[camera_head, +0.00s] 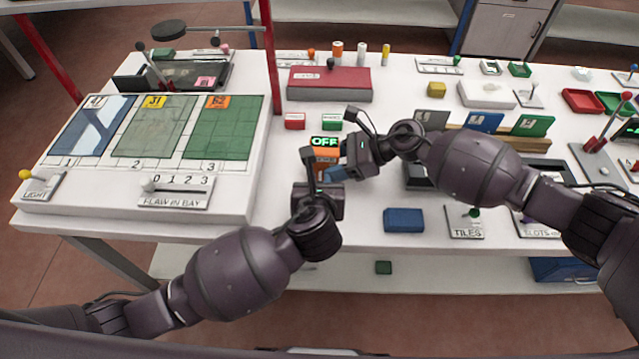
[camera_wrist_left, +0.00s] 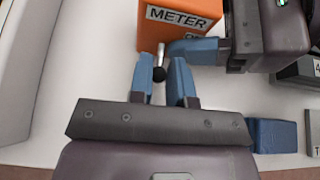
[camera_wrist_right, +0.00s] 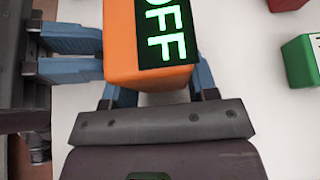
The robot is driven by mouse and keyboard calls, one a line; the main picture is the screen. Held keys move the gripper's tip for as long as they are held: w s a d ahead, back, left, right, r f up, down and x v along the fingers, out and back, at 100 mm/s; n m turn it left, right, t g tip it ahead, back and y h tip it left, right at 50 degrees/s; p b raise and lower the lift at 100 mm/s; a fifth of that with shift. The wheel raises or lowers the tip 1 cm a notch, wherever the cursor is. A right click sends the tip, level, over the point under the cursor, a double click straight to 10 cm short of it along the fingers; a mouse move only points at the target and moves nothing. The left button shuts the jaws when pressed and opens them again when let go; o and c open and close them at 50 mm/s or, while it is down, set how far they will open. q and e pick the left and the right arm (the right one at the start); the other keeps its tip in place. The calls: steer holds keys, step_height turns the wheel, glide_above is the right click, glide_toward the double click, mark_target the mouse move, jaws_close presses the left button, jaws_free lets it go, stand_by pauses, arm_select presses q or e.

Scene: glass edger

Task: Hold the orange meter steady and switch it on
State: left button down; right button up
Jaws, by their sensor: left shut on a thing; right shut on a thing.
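The orange meter (camera_head: 326,159) stands on the white table in the middle, its display (camera_head: 325,142) reading OFF in green. Its METER label (camera_wrist_left: 180,17) shows in the left wrist view. A short lever with a black knob (camera_wrist_left: 159,74) sticks out of the meter's labelled side. My left gripper (camera_wrist_left: 162,72) is shut on this lever, its blue fingers either side of the knob. My right gripper (camera_wrist_right: 155,88) is shut on the meter, its blue fingers on opposite sides of the orange body. The fingertips are partly hidden behind the meter in the right wrist view.
A red block (camera_head: 295,121) and a green block (camera_head: 331,121) stand just behind the meter. A blue block (camera_head: 404,220) lies in front to the right. The bay panel (camera_head: 110,190) is to the left, and a TILES lever plate (camera_head: 465,228) is to the right.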

arm_select(q)
steer(key=shift+d+r, duration=0.2)
steer(key=shift+r, duration=0.95)
stand_by(0.7)
steer(key=c, duration=1.2)
jaws_free()
steer(key=shift+c, duration=0.2)
steer(key=shift+o, duration=0.8)
steer(key=shift+a+f, duration=0.1)
steer(key=shift+f, duration=0.1)
steer(key=shift+s+a+r, duration=0.1)
steer(key=shift+s+r, duration=0.4)
steer(key=shift+r, duration=0.3)
steer(key=shift+s+d+r, duration=0.1)
steer(key=shift+s+r, duration=0.45)
steer(key=shift+r, duration=0.25)
steer(key=shift+s+a+r, duration=0.1)
steer(key=shift+s+r, duration=0.4)
steer(key=shift+r, duration=0.3)
